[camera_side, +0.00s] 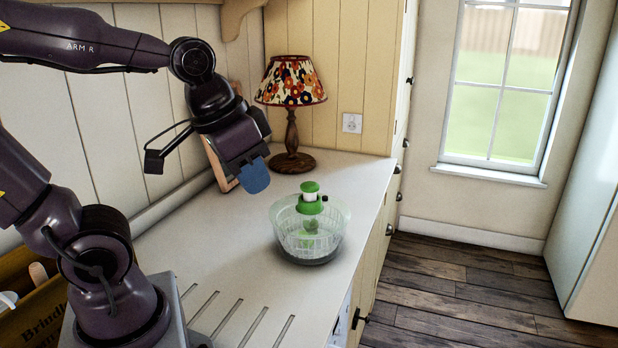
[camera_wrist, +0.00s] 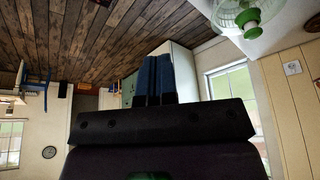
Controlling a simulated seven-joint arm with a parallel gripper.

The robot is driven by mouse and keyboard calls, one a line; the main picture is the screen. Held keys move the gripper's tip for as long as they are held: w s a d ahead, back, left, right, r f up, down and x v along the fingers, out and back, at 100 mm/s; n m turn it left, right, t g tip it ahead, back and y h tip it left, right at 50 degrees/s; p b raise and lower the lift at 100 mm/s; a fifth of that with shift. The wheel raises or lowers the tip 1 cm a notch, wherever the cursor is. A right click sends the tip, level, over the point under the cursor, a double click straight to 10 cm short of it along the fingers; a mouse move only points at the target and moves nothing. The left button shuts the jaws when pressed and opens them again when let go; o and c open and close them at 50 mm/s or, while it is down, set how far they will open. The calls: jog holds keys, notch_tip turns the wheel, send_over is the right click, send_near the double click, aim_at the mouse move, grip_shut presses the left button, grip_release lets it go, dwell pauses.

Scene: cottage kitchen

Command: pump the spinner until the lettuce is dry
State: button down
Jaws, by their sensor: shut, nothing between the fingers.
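The salad spinner (camera_side: 290,235) stands upright on the white counter, a clear bowl with a basket inside and a green and white pump knob (camera_side: 310,190) standing up from its top. Something green shows through the bowl wall, but I cannot tell how wet it is. My gripper (camera_side: 256,177) is up and to the left of the spinner, apart from it, with its blue fingers closed together and empty. In the wrist view my gripper (camera_wrist: 154,80) shows its two blue fingers side by side. Part of the spinner (camera_wrist: 240,14) is cut off at the top right there.
A lamp with a flowered shade (camera_side: 291,82) stands at the back of the counter behind the spinner. A flat wooden-edged thing (camera_side: 219,165) leans on the wall behind my gripper. The counter (camera_side: 205,270) is clear in front, with drain grooves. A box (camera_side: 40,318) stands at the lower left.

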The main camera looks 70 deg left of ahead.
jog(key=w+a+g, duration=0.2)
jog(key=w+a, duration=0.7)
jog(key=w, duration=0.1)
jog(key=m+g, duration=0.2)
jog(key=m, duration=0.7)
send_over(309, 183)
jog(key=shift+d+f+m, duration=0.1)
jog(key=shift+f+m, duration=0.2)
jog(key=shift+m, duration=0.2)
jog(key=shift+f, duration=0.1)
notch_tip(309, 183, down, 14)
jog(key=shift+r, duration=0.1)
